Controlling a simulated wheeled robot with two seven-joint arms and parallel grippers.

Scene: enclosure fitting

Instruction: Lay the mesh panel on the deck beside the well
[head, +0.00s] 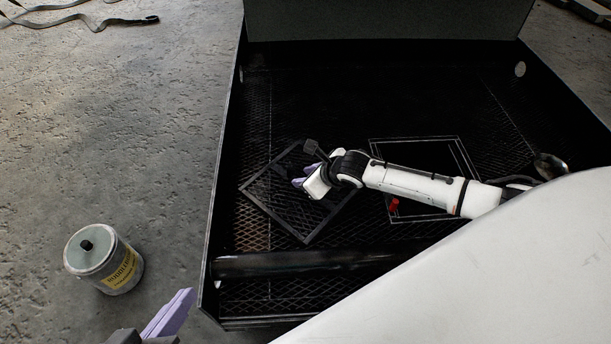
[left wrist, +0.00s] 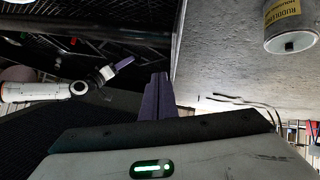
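The mesh panel (head: 268,190), a dark square with a thin frame, lies turned like a diamond on the mesh deck (head: 250,232), left of the well. It looks flat, but contact with the deck is hard to judge. The well (head: 420,150) is a dark rectangle outlined by pale lines, partly behind my right arm. My right gripper (head: 304,176) is over the panel, its lavender fingers apart; I see nothing between them. It also shows in the left wrist view (left wrist: 123,63). My left gripper (head: 168,314) is outside the enclosure, its fingers together and empty in the left wrist view (left wrist: 157,98).
The dark enclosure has raised walls and a thick bar (head: 300,262) along its near side. A small red piece (head: 393,205) is at the well. A labelled can (head: 104,260) stands on the concrete floor to the left. A strap (head: 75,14) lies farther back.

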